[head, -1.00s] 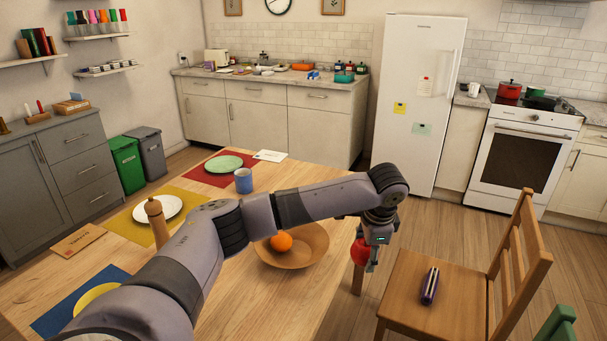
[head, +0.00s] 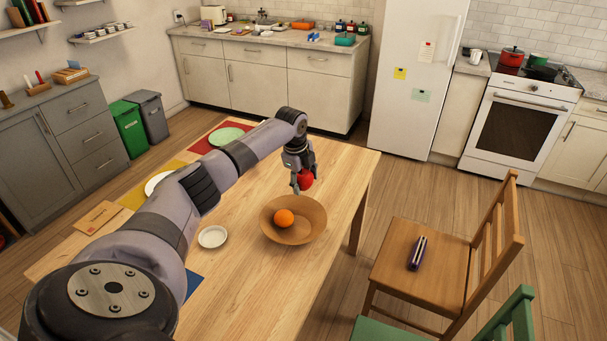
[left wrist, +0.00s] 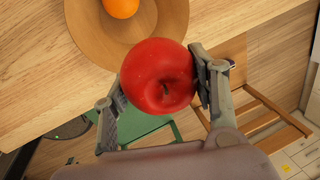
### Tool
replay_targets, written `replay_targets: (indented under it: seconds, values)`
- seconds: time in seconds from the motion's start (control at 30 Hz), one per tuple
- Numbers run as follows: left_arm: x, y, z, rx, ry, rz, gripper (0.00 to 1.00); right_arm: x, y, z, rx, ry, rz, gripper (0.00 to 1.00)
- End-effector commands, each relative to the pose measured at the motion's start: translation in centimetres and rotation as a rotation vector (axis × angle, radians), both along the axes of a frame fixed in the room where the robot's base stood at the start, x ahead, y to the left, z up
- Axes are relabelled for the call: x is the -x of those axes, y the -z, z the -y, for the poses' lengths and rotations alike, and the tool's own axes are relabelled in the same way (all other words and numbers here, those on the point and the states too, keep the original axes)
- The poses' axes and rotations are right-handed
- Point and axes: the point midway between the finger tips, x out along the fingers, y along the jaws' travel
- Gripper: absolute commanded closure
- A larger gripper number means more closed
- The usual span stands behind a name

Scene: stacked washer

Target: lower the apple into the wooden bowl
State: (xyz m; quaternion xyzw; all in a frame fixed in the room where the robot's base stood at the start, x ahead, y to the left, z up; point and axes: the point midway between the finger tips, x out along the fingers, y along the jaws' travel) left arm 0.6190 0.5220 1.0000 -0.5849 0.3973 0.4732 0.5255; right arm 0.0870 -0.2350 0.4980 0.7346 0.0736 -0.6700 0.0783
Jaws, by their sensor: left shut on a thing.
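My left gripper (head: 299,180) is shut on the red apple (head: 306,181), above the far edge of the bowl in the head view. In the left wrist view the apple (left wrist: 158,76) sits between the two fingers of the gripper (left wrist: 160,92). The wooden bowl (head: 312,225) stands on the table with an orange (head: 284,218) inside. The bowl (left wrist: 90,36) also shows in the left wrist view, partly hidden by the apple, with the orange (left wrist: 121,6) cut by the top edge. My right gripper is not in view.
The wooden table (head: 345,175) is clear right of the bowl. A small white dish (head: 212,237) lies left of the bowl. A green plate (head: 227,136) lies on a red mat farther back. A wooden chair (head: 415,285) with a purple striped object stands to the right.

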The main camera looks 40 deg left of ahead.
Motion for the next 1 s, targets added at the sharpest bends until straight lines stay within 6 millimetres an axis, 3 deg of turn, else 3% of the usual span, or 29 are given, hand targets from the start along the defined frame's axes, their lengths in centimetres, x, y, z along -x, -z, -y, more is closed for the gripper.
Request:
replay_targets:
  seconds: [0.27, 0.7, 1.0]
  values:
    - [0.0, 2.5, -0.1, 0.0, 0.003, 0.001, 0.79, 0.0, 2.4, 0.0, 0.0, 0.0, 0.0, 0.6]
    - [0.0, 9.3, -0.1, -0.001, 0.002, 0.002, 0.79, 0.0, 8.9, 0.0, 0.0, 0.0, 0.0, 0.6]
    - [0.0, 9.9, 0.0, -0.001, 0.001, 0.002, 0.79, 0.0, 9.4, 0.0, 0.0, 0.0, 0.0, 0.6]
